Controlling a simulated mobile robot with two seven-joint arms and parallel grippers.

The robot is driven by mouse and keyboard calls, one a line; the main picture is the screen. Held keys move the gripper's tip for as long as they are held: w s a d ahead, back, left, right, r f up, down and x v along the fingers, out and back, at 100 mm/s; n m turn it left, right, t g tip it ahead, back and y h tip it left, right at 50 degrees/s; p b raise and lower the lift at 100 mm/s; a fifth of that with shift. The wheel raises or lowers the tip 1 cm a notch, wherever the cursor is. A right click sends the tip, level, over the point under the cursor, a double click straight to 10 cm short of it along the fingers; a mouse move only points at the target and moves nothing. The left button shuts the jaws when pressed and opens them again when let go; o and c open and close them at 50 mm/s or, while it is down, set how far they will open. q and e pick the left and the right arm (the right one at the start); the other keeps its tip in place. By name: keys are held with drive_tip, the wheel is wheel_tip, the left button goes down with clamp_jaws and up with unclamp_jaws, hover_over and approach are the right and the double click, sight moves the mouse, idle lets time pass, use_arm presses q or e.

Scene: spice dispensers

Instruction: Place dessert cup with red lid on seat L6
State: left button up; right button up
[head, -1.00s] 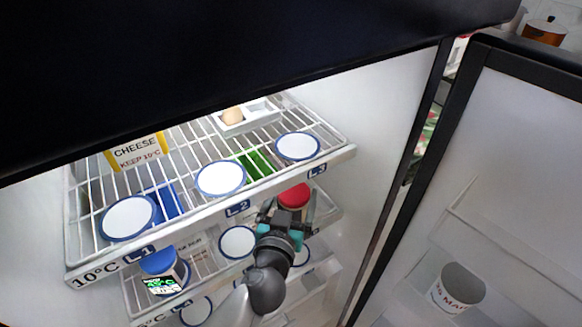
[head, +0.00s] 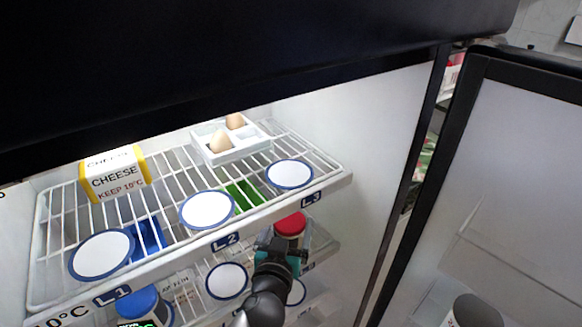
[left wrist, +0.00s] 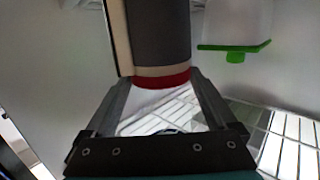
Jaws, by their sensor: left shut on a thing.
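The dessert cup with the red lid (head: 290,226) is at the right end of the middle fridge shelf. Its lid is on top and it looks upright. My left gripper (head: 279,246) is shut on it from the front. In the left wrist view the cup's dark body and red band (left wrist: 160,78) show between the fingers (left wrist: 155,88). I cannot tell whether the cup's base touches the shelf. My right gripper is not in view.
The top shelf has white seats L1 (head: 101,256), L2 (head: 207,210) and L3 (head: 289,174), a cheese box (head: 115,176) and an egg tray (head: 219,154). A blue-lidded cup (head: 137,303) is at lower left. An empty seat (head: 227,282) lies left of my gripper. The open door (head: 500,190) is right.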

use_arm(q)
drive_tip(key=shift+f, duration=0.3)
drive_tip(key=o, duration=1.5)
drive_tip(key=shift+r, duration=0.15)
drive_tip(key=shift+s+r, duration=0.15)
drive_tip(key=shift+r, duration=0.1)
drive_tip(key=p+v, duration=0.3)
drive_tip(key=v, duration=0.9)
drive_tip(key=shift+s, duration=0.3)
drive_tip(key=shift+d, duration=0.15)
